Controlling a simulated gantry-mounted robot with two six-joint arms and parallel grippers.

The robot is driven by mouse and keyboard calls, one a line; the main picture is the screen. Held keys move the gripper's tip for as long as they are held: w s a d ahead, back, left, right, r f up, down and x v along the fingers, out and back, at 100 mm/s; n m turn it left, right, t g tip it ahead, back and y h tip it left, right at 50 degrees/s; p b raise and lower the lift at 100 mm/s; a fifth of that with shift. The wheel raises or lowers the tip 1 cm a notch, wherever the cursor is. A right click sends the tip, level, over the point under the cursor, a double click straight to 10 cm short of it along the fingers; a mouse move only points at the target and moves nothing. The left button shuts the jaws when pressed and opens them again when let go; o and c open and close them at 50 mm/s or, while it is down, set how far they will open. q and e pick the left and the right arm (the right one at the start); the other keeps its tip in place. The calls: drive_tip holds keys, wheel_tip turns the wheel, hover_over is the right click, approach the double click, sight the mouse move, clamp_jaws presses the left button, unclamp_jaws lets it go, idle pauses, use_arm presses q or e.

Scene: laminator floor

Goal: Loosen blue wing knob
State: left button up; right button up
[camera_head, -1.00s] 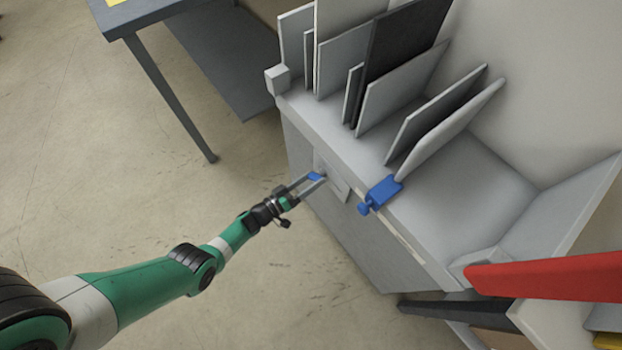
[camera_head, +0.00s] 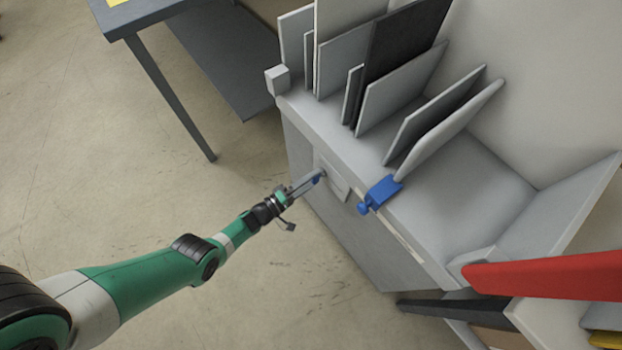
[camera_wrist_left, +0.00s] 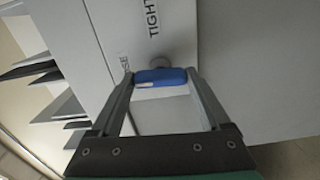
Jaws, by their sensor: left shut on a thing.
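The blue wing knob (camera_wrist_left: 160,78) sits on a grey stub on the machine's front plate, with partly hidden lettering beside it in the left wrist view. In the head view only a small blue part of the knob (camera_head: 316,179) shows between my fingers. My left gripper (camera_head: 314,178) is shut on the knob, one finger at each end of it in the left wrist view (camera_wrist_left: 160,80). My right gripper is not in view.
A blue clamp (camera_head: 380,193) sits on the machine's top edge, right of the knob. Upright panels (camera_head: 400,85) stand in slots above. A red bar (camera_head: 545,274) is at the right, and a grey table (camera_head: 150,20) at upper left. Open floor lies left of the machine.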

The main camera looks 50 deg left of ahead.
use_arm(q)
drive_tip(key=shift+n, duration=0.5)
drive_tip(key=o, duration=1.2)
drive_tip(key=shift+s, duration=0.1)
drive_tip(key=s+p, duration=0.1)
drive_tip(key=s, duration=0.2)
drive_tip(key=s+p, duration=0.1)
drive_tip(key=s, duration=0.3)
drive_tip(key=s+a+p, duration=0.1)
drive_tip(key=s+p, duration=0.1)
drive_tip(key=s, duration=0.2)
drive_tip(key=shift+s, duration=0.25)
